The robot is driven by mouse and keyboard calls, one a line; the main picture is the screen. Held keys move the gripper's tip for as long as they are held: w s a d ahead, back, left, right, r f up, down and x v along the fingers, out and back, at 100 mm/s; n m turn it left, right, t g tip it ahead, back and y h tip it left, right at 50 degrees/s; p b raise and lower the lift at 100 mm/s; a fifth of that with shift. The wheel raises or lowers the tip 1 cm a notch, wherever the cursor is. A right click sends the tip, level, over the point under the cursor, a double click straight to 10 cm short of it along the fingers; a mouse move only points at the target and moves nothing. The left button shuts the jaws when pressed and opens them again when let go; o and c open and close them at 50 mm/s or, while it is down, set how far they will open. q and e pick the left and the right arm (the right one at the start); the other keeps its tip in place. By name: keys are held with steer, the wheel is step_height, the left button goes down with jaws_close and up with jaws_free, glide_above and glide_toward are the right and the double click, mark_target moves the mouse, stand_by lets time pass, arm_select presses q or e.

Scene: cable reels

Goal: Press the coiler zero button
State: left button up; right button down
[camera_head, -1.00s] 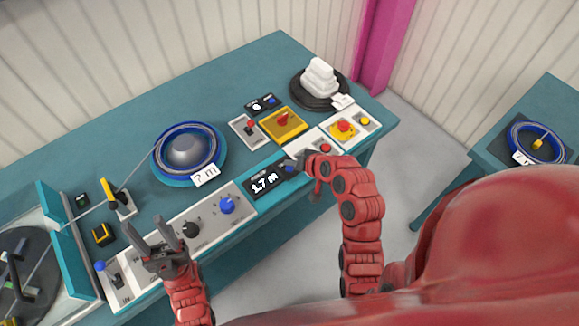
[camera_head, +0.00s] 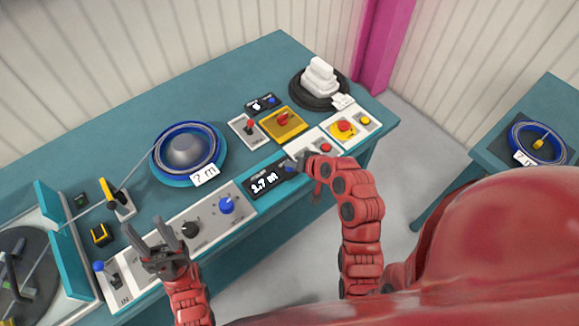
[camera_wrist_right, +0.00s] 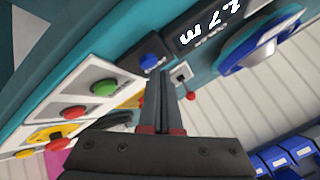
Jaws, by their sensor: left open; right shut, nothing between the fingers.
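The zero button is a blue button (camera_wrist_right: 149,61) beside the black length display (camera_wrist_right: 206,24) in the right wrist view. In the head view the display (camera_head: 265,181) shows a length in metres ending in .7; its first digit is hard to read. My right gripper (camera_head: 301,158) is shut and empty, close to the button, which it partly hides in the head view. In the wrist view my right fingers (camera_wrist_right: 164,85) point toward the panel, just beside the blue button; contact cannot be told. My left gripper (camera_head: 162,233) is open and empty above the panel's left part.
Green (camera_wrist_right: 104,88) and red (camera_wrist_right: 75,112) buttons lie near the right fingers. A red emergency button (camera_head: 345,126) on yellow stands further right. Black and blue knobs (camera_head: 227,205) are left of the display. A blue reel (camera_head: 187,149) sits behind.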

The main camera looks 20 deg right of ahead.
steer(key=shift+f+b, duration=0.3)
steer(key=shift+f, duration=0.15)
stand_by(0.4)
steer(key=shift+r, duration=0.1)
steer(key=shift+r+p, duration=0.4)
steer(key=shift+r, duration=0.4)
step_height(320, 180, up, 5)
steer(key=shift+f+p, duration=0.1)
steer(key=shift+p, duration=1.05)
